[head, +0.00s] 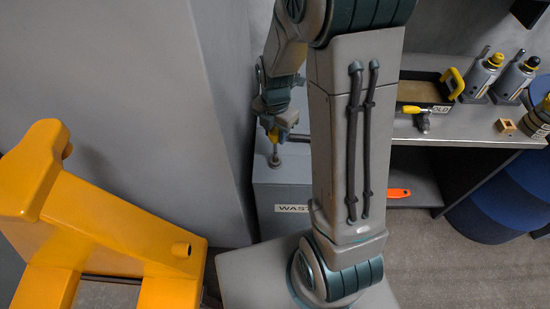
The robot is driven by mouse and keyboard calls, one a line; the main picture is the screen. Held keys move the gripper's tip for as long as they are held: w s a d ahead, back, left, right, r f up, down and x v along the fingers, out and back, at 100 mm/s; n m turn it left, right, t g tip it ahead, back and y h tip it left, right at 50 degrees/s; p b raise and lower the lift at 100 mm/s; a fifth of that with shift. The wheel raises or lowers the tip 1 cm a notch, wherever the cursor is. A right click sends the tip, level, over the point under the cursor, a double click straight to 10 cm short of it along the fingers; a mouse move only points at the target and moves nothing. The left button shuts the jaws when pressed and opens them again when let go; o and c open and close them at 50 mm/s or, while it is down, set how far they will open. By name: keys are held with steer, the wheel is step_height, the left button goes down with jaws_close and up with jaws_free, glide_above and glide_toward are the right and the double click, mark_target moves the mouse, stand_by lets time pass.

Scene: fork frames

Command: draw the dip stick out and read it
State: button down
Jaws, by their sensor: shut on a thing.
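My gripper (279,127) is at the end of the arm, left of the large arm link, above a grey box-shaped tank (283,198) with a label that begins "WAST". It is shut on a small yellow piece, which I take for the handle of the dip stick (273,135). A thin dark stem shows below it, down to a round fitting (274,160) on the tank top. I cannot tell how much of the stick is inside the tank. No marks or level on it can be read. The tank's right side is hidden behind my arm.
A yellow-orange frame (110,235) stands at the lower left, and a grey wall panel (120,80) beside the tank. On the right, a bench (450,125) carries a tray (425,88), bottles (485,75) and a small wooden block (506,126). Blue drums (510,195) stand below.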

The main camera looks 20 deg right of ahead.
steer(key=shift+r+p, duration=1.4)
steer(key=shift+r, duration=0.95)
